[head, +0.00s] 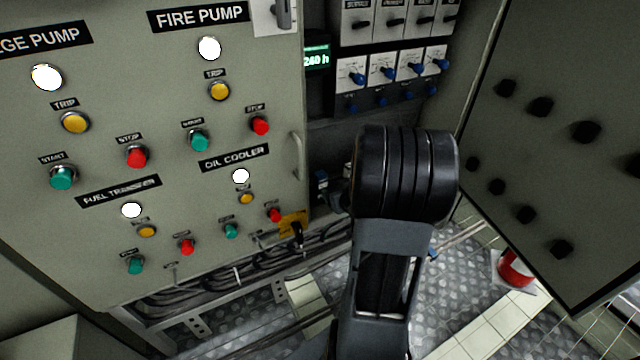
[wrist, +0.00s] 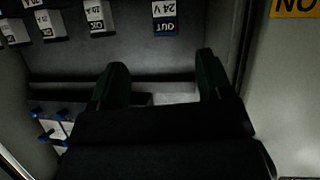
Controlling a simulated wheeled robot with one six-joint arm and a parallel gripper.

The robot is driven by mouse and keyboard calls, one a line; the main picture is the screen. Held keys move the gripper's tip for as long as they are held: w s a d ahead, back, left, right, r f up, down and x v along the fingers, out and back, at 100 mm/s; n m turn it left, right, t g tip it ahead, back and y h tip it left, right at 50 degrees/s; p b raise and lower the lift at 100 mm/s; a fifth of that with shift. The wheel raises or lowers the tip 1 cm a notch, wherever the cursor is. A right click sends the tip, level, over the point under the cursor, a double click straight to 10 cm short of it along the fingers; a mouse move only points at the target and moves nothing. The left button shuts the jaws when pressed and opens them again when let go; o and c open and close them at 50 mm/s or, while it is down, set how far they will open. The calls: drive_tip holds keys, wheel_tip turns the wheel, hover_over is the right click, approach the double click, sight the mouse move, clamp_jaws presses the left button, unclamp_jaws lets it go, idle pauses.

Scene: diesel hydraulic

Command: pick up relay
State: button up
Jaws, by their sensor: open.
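My gripper (wrist: 160,78) is open in the wrist view, with its two dark fingers apart inside a dim cabinet. A pale patch (wrist: 176,98) shows low between the fingers; I cannot tell what it is. Several small white-faced modules with inverted labels (wrist: 96,17) line the top left of the wrist view, and one marked 24 V OUT (wrist: 165,17) is beyond the gap between the fingers. I cannot tell for sure which thing is the relay. In the head view my wrist hides the gripper and part of the cabinet's lower inside.
An open panel door with pump buttons (head: 170,160) fills the left of the head view. Another panel with dark knobs (head: 560,130) stands on the right. Blue-handled switches (head: 383,72) sit above my wrist. Cables (head: 230,280) run below. A red object (head: 515,268) stands on the floor.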

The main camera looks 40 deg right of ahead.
sight(323, 181)
drive_tip(key=w+f+b, duration=0.1)
drive_tip(key=w, duration=0.1)
drive_tip(key=w+d+f+t, duration=0.1)
drive_tip(key=w, duration=0.2)
drive_tip(key=w+d+f+t+y+b, duration=0.1)
drive_tip(key=w, duration=0.1)
drive_tip(key=shift+w+f+b, duration=0.2)
drive_tip(key=shift+b, duration=0.15)
drive_tip(key=b+x, duration=0.2)
drive_tip(key=x, duration=0.2)
drive_tip(key=shift+a+f, duration=0.15)
drive_tip(key=shift+a, duration=0.05)
drive_tip(key=shift+w+d+f, duration=0.1)
drive_tip(key=shift+w, duration=0.5)
drive_tip(key=c, duration=1)
